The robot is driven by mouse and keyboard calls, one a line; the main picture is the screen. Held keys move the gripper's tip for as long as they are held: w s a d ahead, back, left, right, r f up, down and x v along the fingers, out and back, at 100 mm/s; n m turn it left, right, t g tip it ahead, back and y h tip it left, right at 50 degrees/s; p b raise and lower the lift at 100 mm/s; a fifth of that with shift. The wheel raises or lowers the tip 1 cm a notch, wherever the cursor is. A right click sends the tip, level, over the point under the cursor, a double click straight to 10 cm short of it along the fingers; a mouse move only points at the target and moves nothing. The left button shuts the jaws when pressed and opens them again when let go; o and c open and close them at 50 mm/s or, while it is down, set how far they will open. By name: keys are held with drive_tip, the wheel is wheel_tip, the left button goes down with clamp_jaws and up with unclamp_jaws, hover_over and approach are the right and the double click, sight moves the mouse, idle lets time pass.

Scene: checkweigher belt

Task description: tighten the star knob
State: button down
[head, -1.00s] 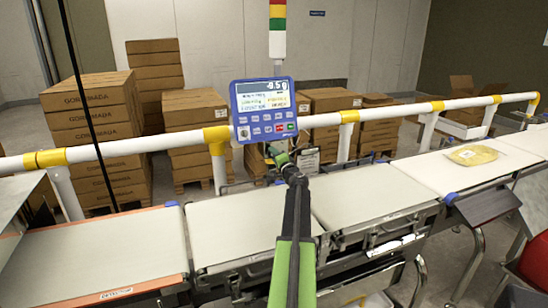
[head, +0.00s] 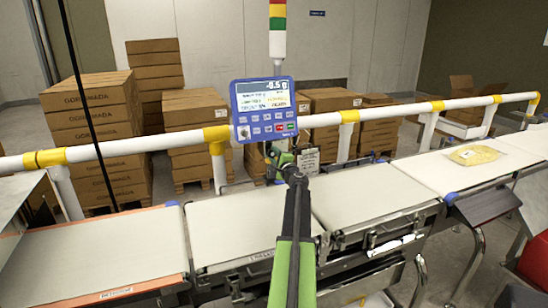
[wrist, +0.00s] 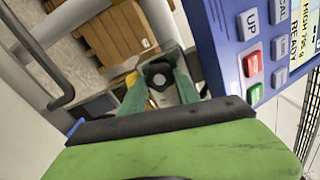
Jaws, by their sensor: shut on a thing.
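The star knob (wrist: 158,77) is a dark, lobed knob with a pale centre, seen in the wrist view. It sits between the two green fingers of my gripper (wrist: 160,88), which are closed on it from both sides. In the head view my gripper (head: 281,157) is just below the blue control panel (head: 265,110), at the rear edge of the belts. The knob is too small and too covered by my gripper to make out clearly there.
The blue panel (wrist: 245,45) is close on the right in the wrist view. A white and yellow rail (head: 120,146) runs behind the belts. A yellow pack (head: 474,155) lies on the right belt. Stacked cartons (head: 95,130) stand behind the rail.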

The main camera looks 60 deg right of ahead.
drive_tip(key=shift+a, duration=0.1)
drive_tip(key=c, duration=0.9)
unclamp_jaws()
drive_tip(key=v, duration=1.7)
drive_tip(key=shift+s+a, duration=0.1)
